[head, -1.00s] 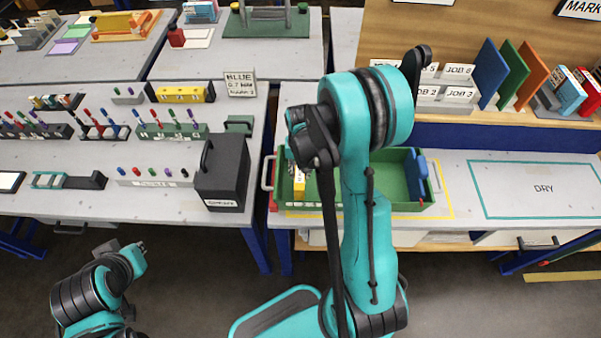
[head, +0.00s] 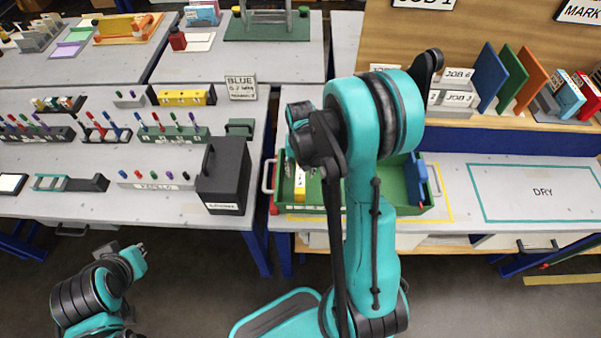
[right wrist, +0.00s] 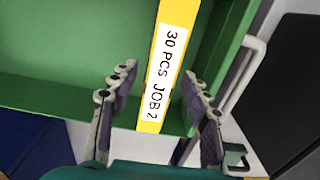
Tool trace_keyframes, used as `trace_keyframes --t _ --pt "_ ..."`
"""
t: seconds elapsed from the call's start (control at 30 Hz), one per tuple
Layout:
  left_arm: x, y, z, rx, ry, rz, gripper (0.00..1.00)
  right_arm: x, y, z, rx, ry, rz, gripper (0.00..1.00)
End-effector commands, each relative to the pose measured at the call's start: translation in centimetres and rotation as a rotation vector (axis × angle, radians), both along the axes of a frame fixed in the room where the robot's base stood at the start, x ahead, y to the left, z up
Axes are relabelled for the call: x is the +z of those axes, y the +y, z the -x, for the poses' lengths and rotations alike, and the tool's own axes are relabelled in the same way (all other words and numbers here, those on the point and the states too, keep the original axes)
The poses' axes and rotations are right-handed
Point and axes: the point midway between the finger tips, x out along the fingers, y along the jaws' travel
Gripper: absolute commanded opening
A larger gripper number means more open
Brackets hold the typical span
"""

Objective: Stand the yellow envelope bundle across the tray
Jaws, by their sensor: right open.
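The yellow envelope bundle (head: 300,187) is inside the green tray (head: 402,201), near its left end. In the right wrist view the bundle (right wrist: 165,65) shows its narrow yellow edge with a white label reading "30 PCS JOB 2", and it runs across the tray. My right gripper (right wrist: 158,80) is open, with one finger on each side of the bundle and gaps between. In the head view my arm hides part of the tray and most of this gripper.
A blue block (head: 416,180) is at the tray's right end. A black box (head: 222,176) with a handle stands to the left. Colored boards (head: 508,76) stand on the shelf behind. The outlined DRY area (head: 545,188) at the right is clear.

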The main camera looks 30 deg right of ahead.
Motion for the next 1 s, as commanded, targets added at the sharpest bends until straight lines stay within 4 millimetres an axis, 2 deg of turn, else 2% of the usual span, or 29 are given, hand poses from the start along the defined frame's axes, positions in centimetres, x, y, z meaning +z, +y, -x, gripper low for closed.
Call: trace_keyframes --t 0.03,0.1,0.3,0.57,0.77,0.9,1.0 --pt "0.7 0.0 0.0 0.0 0.0 0.0 0.0 1.6 0.0 0.1 0.0 0.0 0.0 0.48" --pt "1.3 0.0 0.0 0.0 0.0 0.0 0.0 3.3 0.0 0.1 0.0 0.0 0.0 0.48" --pt "2.4 0.0 0.0 0.0 0.0 0.0 0.0 7.3 0.0 0.1 0.0 0.0 0.0 0.48" --pt "2.8 0.0 0.0 0.0 0.0 0.0 0.0 9.9 0.3 0.2 0.011 -0.011 0.003 0.48" --pt "2.8 0.0 0.0 0.0 0.0 0.0 0.0 13.9 2.8 2.0 0.115 -0.123 0.031 0.48" --pt "2.8 0.0 0.0 0.0 0.0 0.0 0.0 17.2 5.3 4.3 0.233 -0.251 0.065 0.48" --pt "2.8 0.0 0.0 0.0 0.0 0.0 0.0 18.9 6.9 6.2 0.314 -0.344 0.091 0.48"
